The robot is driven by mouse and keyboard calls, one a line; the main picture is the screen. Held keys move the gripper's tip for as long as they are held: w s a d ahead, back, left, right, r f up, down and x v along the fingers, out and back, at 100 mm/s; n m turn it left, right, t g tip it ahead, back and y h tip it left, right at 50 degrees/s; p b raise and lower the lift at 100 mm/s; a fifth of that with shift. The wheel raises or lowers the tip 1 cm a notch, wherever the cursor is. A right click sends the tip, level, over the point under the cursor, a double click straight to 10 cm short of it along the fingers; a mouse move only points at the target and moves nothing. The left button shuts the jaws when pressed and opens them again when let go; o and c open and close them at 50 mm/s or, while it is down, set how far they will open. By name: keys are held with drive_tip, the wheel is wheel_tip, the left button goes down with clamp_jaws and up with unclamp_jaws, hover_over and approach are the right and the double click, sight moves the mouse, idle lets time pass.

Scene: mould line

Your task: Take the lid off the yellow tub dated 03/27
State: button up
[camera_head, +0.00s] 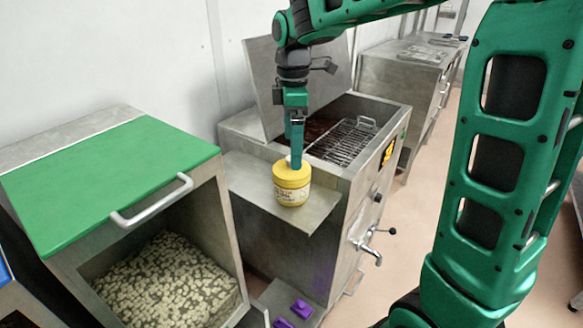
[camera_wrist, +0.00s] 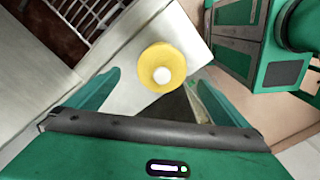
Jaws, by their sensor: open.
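The yellow tub (camera_head: 291,190) stands upright on a metal side shelf, with its lid on. Its label carries print too small for me to read, so the date cannot be made out. In the wrist view the yellow lid (camera_wrist: 153,70) shows from above, with a pale round knob (camera_wrist: 162,75) on it. My gripper (camera_head: 296,160) points down over the tub in the head view and covers part of the lid's back edge. In the wrist view my gripper (camera_wrist: 160,85) has its two fingers wide apart, with the lid between and beyond their tips. Nothing is held.
The metal shelf (camera_head: 235,180) juts from an open vat with a wire rack (camera_head: 345,140) and a raised lid (camera_head: 265,80). A green-topped bin (camera_head: 110,170) with pale pieces stands left. Purple items (camera_head: 292,315) lie below. The shelf around the tub is clear.

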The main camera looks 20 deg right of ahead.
sight(282, 169)
wheel_tip(282, 169, down, 5)
drive_tip(key=shift+a+r, duration=0.1)
drive_tip(key=shift+a, duration=0.05)
drive_tip(key=shift+c, duration=0.3)
drive_tip(key=c, duration=1.1)
drive_tip(key=shift+o, duration=0.2)
